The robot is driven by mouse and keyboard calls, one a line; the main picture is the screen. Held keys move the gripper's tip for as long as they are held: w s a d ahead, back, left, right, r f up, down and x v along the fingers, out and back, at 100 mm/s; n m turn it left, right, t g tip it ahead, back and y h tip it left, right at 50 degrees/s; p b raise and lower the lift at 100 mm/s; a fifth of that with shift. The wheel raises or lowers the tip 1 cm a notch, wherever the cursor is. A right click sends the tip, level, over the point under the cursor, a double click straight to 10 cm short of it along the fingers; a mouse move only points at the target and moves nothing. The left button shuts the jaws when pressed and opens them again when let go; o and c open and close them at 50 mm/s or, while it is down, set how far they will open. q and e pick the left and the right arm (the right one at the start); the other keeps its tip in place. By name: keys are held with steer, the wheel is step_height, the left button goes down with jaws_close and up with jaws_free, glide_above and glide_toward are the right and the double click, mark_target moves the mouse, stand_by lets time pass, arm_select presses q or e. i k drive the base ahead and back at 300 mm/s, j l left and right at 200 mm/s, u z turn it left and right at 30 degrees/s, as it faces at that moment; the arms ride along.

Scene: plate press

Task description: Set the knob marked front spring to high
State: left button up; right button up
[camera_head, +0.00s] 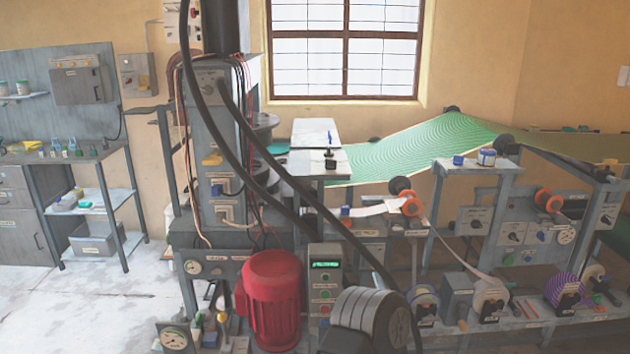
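No knob can be made out as the one marked front spring, because the labels are too small to read. Several knobs show on grey control boxes at the right, such as a dark knob (515,237) on the panel beside a round gauge (565,236) and another on a box (474,221) to its left. Neither of my grippers is in view.
A red motor (271,300) and a dark ribbed cylinder (369,316) stand in front. A thick black hose (300,222) crosses the view. A green sheet (425,145) runs behind the right-hand boxes. A workbench (60,155) stands at left, with open floor (115,310) before it.

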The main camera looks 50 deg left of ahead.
mark_target(331, 164)
steer(key=u, duration=1.6)
steer(key=i+l, duration=0.5)
steer(key=i, duration=0.15)
steer(key=i+l+z, duration=0.1)
steer(key=i+l, duration=0.9)
steer(key=i, duration=0.3)
